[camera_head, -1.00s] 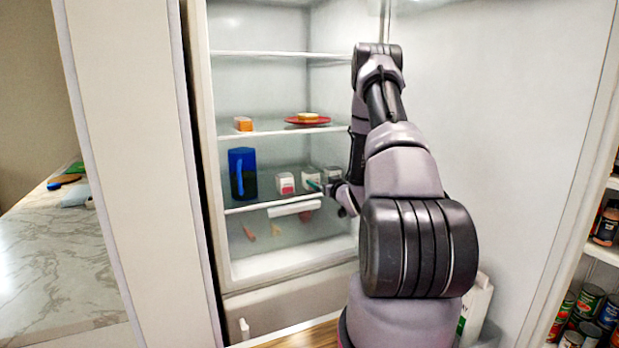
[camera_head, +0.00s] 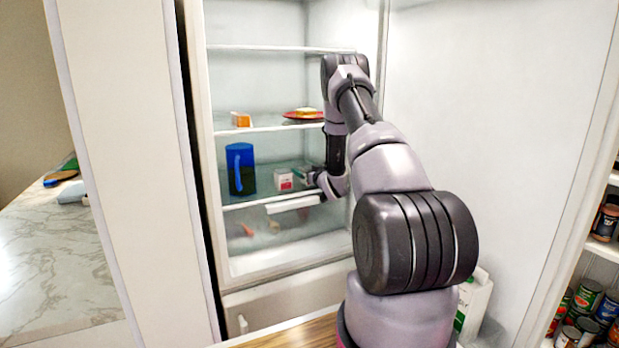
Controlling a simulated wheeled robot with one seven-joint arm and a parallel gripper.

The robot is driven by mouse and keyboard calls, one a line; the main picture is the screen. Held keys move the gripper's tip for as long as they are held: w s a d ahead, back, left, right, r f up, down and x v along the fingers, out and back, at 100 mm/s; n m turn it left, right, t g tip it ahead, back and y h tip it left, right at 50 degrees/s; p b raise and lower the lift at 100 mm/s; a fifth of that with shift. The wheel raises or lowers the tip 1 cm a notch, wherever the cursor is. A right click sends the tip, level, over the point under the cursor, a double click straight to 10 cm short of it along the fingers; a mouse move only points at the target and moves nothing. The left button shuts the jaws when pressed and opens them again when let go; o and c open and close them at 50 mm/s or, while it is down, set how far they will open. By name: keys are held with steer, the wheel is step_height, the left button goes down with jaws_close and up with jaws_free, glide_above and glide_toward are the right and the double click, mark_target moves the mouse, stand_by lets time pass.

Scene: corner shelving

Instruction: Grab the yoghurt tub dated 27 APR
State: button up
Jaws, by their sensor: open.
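Small white tubs stand on the fridge shelf to the right of the blue jug. The front tub (camera_head: 283,181) has a red patch on its face. Another pale tub (camera_head: 300,173) stands to its right, partly hidden by my gripper. The printed dates are too small to read, so I cannot tell which is 27 APR. My gripper (camera_head: 308,180) is open at the shelf front, just right of the front tub. I cannot tell whether a tub is between its fingers. My wrist and arm hide the right end of the shelf.
The blue jug (camera_head: 241,169) stands left of the tubs. The shelf above holds an orange item (camera_head: 241,119) and a red plate (camera_head: 303,115) with food. A white strip (camera_head: 293,204) runs below the shelf edge.

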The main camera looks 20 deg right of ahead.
steer(key=shift+r, duration=0.15)
steer(key=c, duration=1.4)
